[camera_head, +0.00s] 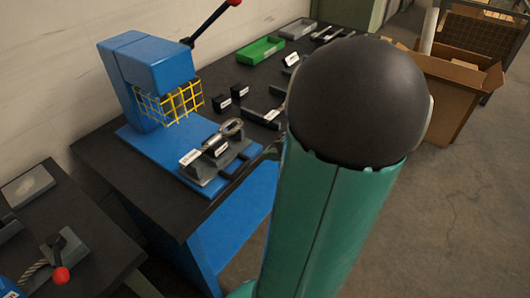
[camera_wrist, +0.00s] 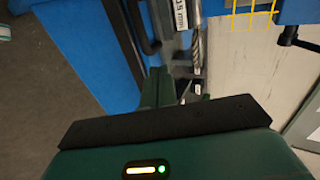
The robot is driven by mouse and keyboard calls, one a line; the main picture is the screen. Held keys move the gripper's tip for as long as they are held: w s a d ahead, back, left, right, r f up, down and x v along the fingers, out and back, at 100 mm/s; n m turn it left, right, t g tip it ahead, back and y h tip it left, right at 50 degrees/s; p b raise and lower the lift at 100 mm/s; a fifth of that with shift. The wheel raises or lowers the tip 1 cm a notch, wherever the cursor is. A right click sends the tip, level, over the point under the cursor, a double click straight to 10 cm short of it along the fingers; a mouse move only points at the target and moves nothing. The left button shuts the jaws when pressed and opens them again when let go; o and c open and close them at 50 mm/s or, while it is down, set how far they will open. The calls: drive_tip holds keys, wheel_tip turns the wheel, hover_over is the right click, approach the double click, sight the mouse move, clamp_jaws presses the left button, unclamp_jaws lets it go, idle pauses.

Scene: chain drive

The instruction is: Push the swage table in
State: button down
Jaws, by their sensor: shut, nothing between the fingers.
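The swage table (camera_head: 226,164) is a grey slide with labelled dies on the blue base (camera_head: 152,150) of the press. It sits out in front of the yellow guard (camera_head: 178,102). A dark bar handle (camera_wrist: 142,28) shows near it in the wrist view. My gripper (camera_wrist: 158,72) is shut and empty, its green fingertips close to the table's front end. I cannot tell whether they touch it. In the head view my arm hides most of the gripper. A steel rope (camera_wrist: 197,45) lies along the table, with its loop (camera_head: 232,127) at the far side.
The blue press (camera_head: 150,65) carries a black lever with a red knob (camera_head: 234,2). Black blocks (camera_head: 222,102), a green tray (camera_head: 260,50) and a grey tray (camera_head: 297,28) stand on the dark bench. A cardboard box (camera_head: 450,85) is at the right. Another bench (camera_head: 95,260) is at lower left.

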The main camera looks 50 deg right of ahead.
approach(234, 150)
drive_tip(key=w+f, duration=0.2)
drive_tip(key=f, duration=0.1)
drive_tip(key=shift+f, duration=0.15)
drive_tip(key=shift+w+a, duration=0.1)
drive_tip(key=shift+w, duration=1.65)
drive_tip(key=shift+w, duration=0.1)
drive_tip(key=w, duration=1.6)
drive_tip(key=shift+w+a, duration=0.25)
drive_tip(key=shift+w, duration=0.4)
drive_tip(key=shift+r, duration=0.2)
